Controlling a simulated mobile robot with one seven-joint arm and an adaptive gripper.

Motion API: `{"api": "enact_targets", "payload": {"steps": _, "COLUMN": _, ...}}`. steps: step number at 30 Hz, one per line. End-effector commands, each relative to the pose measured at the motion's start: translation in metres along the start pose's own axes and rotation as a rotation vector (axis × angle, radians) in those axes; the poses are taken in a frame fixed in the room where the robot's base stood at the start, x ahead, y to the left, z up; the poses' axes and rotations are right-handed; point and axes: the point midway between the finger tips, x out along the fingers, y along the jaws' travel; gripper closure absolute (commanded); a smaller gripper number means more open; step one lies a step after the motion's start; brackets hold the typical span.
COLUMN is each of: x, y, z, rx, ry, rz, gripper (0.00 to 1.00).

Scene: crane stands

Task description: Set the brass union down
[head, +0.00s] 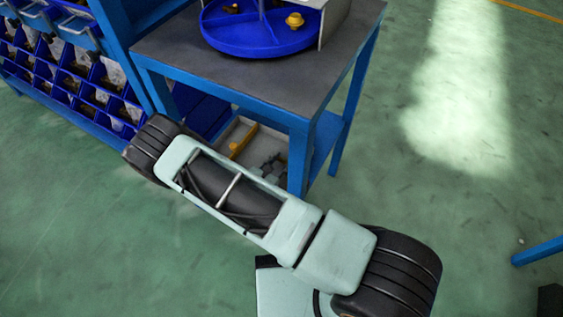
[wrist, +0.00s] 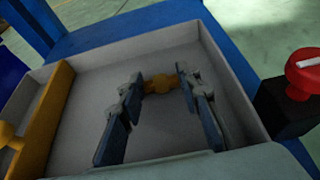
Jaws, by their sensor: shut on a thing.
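The brass union (wrist: 161,84) is between the fingertips of my gripper (wrist: 163,81) in the wrist view. The gripper is shut on it, with one blue-grey finger on each side. Both are inside the walls of a pale grey tray (wrist: 115,55). I cannot tell whether the union touches the tray floor. In the head view my gripper (head: 270,167) reaches into the tray (head: 232,132) on the lower level of the blue-legged stand. The union cannot be made out there, as the gripper covers that spot.
A yellow divider (wrist: 42,118) splits the tray, with a yellow knobbed piece (wrist: 9,136) at its left. A red knob (wrist: 302,70) on a black box stands right of the tray. Above, the grey tabletop (head: 215,70) carries a blue turntable (head: 250,45) with brass pieces.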

Motion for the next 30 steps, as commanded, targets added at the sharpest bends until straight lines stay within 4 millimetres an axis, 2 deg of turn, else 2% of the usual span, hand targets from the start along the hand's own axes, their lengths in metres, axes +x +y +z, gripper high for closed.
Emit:
{"api": "enact_targets", "payload": {"steps": 8, "x": 0.001, "y": 0.0, "z": -0.002, "rx": 0.001, "ry": -0.001, "rz": 0.0, "gripper": 0.94}}
{"api": "enact_targets", "payload": {"steps": 9, "x": 0.001, "y": 0.0, "z": -0.003, "rx": 0.001, "ry": -0.001, "rz": 0.0, "gripper": 0.68}}
{"api": "enact_targets", "payload": {"steps": 14, "x": 0.001, "y": 0.0, "z": -0.001, "rx": 0.001, "ry": -0.001, "rz": 0.0, "gripper": 0.51}}
{"api": "enact_targets", "payload": {"steps": 25, "x": -0.001, "y": 0.0, "z": 0.004, "rx": 0.001, "ry": -0.001, "rz": 0.0, "gripper": 0.51}}
{"api": "enact_targets", "payload": {"steps": 30, "x": -0.031, "y": 0.002, "z": 0.004, "rx": 0.0, "ry": 0.001, "rz": 0.004, "gripper": 0.51}}
